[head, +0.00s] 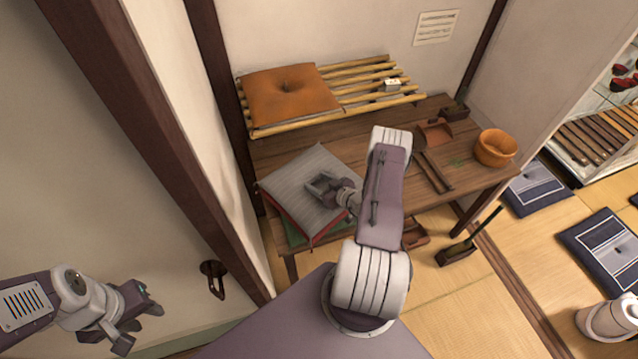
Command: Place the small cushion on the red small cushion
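A grey striped cushion (300,173) lies on top of a stack on the low wooden table. The edge of a red cushion (291,222) shows just under it, and a green layer (296,236) shows below that. My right gripper (316,187) is over the middle of the grey cushion, with its fingers apart. I cannot tell whether it touches the fabric. My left gripper (140,327) is open and empty at the lower left, well away from the table. Most of the red cushion is hidden by the grey one.
An orange cushion (285,97) lies on a bamboo slatted rack (350,83) behind the stack. A dustpan (435,131) and an orange bucket (496,148) stand on the table (405,195) to the right. Dark blue floor cushions (538,190) lie on the tatami. A wooden post and wall border the left.

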